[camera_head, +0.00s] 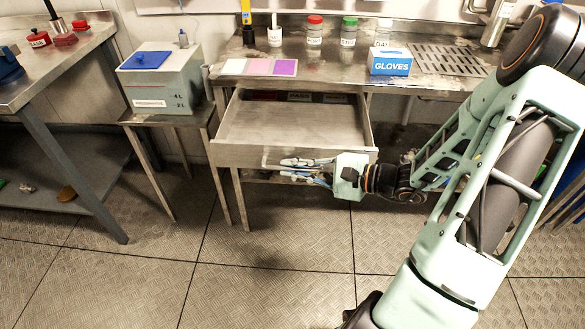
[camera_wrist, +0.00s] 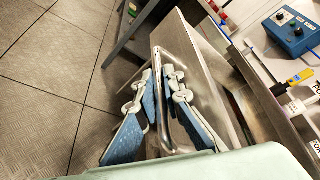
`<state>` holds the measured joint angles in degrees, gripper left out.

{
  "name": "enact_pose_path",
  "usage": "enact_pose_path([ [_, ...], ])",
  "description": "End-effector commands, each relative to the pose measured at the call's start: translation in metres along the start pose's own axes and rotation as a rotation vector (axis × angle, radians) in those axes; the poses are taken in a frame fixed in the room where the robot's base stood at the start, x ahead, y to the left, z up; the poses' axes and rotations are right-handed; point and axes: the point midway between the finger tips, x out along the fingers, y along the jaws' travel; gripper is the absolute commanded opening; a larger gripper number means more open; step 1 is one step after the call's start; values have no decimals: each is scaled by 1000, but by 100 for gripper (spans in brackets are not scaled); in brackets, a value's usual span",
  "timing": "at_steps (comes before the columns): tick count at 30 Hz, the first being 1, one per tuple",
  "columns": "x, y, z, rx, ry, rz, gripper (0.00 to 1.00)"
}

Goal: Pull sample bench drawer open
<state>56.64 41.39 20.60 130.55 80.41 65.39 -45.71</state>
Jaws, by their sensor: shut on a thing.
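The sample bench (camera_head: 335,68) is a steel table with its drawer (camera_head: 290,126) pulled out well toward me. The inside of the drawer shows, with a few dark labelled items at its back. My gripper (camera_head: 283,168) is at the drawer's front face, reaching in from the right. In the wrist view my gripper (camera_wrist: 168,78) has its blue-padded fingers on both sides of the metal drawer handle (camera_wrist: 178,65), shut on it. In the head view the handle is mostly hidden by the fingers.
On the bench top stand coloured cards (camera_head: 258,67), several capped jars (camera_head: 314,32), a glove box (camera_head: 391,62) and a drain grid (camera_head: 447,58). A grey tank (camera_head: 163,80) with a blue lid stands left on a small table. The floor in front is clear.

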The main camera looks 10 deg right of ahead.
Motion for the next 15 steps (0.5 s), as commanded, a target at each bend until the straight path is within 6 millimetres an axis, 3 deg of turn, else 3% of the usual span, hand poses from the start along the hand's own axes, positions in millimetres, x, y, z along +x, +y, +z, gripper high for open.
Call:
enact_pose_path([
  [13,0,-1,0,0,1,-1,0],
  [14,0,-1,0,0,1,-1,11],
  [15,0,-1,0,0,1,-1,16],
])
